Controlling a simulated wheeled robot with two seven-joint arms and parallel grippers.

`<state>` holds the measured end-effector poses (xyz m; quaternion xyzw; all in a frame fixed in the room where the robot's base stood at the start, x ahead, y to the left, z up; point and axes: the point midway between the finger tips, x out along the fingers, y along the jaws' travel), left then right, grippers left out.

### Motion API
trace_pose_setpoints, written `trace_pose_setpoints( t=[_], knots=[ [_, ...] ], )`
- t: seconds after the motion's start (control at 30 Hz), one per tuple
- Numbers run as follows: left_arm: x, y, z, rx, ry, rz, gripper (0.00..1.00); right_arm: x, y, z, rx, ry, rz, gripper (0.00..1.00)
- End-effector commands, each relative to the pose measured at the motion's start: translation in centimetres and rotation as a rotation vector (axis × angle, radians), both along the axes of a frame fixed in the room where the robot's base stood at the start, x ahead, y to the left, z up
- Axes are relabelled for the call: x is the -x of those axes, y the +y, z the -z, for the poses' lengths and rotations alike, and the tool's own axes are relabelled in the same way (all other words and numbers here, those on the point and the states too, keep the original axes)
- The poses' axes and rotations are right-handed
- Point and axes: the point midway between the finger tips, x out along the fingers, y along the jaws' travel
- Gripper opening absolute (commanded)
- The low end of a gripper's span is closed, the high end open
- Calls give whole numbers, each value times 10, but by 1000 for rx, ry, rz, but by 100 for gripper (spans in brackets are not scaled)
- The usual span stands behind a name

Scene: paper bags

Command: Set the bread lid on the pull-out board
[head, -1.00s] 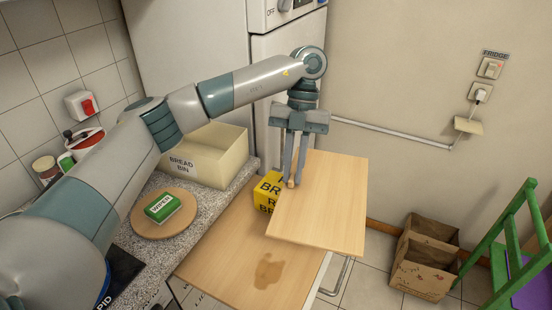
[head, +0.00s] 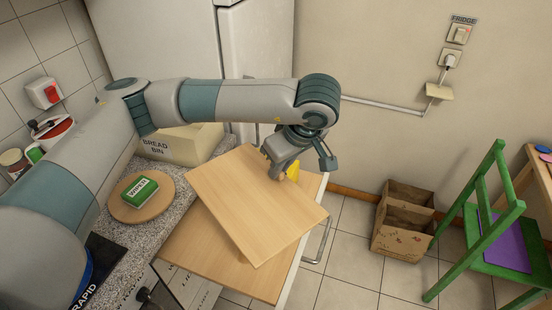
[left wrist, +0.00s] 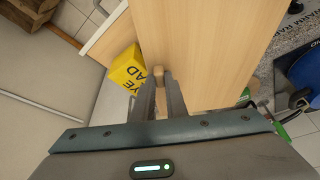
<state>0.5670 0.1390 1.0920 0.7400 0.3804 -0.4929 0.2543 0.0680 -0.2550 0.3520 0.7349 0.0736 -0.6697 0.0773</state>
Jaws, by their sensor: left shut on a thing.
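The bread lid (head: 250,205) is a flat pale wooden panel. It is held tilted above the pull-out board (head: 215,255), a wooden board jutting from the counter, and hides much of it. My left gripper (head: 280,172) is shut on the lid's small wooden knob near the lid's far edge. In the left wrist view the fingers (left wrist: 160,85) close on the knob beside the lid's broad face (left wrist: 215,45). Whether the lid's lower edge touches the board I cannot tell. My right gripper is not in view.
A yellow bread pack (left wrist: 128,70) stands on the board beside the lid, mostly hidden in the head view. The open bread bin (head: 185,145) and a round board with green wipes (head: 140,192) are on the counter.

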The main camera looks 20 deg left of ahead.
Motion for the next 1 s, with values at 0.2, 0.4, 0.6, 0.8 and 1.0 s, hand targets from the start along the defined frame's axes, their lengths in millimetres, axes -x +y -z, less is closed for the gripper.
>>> trace_pose_setpoints(
  t=[0.2,0.4,0.6,0.8,1.0],
  knots=[
    [9,0,5,3,0,410,0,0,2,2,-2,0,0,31],
    [13,13,13,2,0,722,0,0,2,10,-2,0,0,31],
    [14,47,30,-1,1,898,0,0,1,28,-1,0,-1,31],
    [14,64,35,-1,1,947,0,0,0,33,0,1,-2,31],
    [14,65,34,0,2,953,0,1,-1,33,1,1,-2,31]
  ],
)
